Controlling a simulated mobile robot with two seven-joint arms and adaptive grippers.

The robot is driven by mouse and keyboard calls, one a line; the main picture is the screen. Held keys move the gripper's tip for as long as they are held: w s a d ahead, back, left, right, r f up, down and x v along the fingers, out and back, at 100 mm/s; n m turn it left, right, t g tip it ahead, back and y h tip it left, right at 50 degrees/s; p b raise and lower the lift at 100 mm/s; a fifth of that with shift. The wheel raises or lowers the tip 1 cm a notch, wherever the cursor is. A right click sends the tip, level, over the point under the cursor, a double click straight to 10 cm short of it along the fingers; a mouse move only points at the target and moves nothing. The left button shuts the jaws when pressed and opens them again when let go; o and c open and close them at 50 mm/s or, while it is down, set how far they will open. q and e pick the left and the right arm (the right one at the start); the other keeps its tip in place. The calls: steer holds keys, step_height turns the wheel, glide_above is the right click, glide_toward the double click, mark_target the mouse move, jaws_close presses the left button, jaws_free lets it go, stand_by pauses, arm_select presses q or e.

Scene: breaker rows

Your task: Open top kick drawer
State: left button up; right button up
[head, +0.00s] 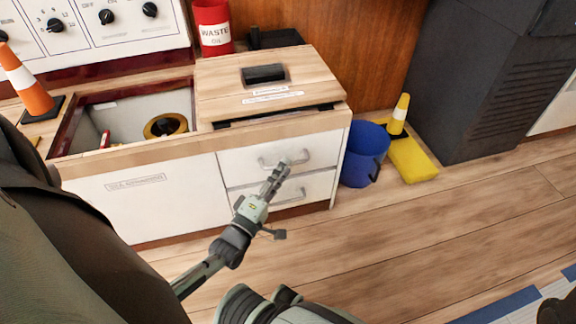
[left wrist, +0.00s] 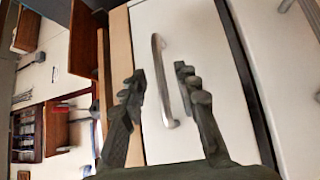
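The top drawer (head: 240,167) is a white front under the right half of the wooden counter, and it looks shut. Its silver bar handle (head: 285,160) runs across it; the handle also shows in the left wrist view (left wrist: 163,80). My left gripper (head: 278,172) is in front of the drawer, close to the handle. In the left wrist view its dark fingers (left wrist: 157,85) are apart, with the handle showing between them. I cannot tell whether they touch it. The lower drawer (head: 318,190) has a similar handle (head: 283,197) and looks shut. My right gripper is not in view.
A blue bucket (head: 364,152) and a yellow block (head: 412,160) stand right of the drawers. The wooden floor (head: 400,240) in front is clear.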

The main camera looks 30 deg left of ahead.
arm_select(q)
steer(key=shift+w+r, duration=0.15)
steer(key=shift+w, duration=1.3)
jaws_close()
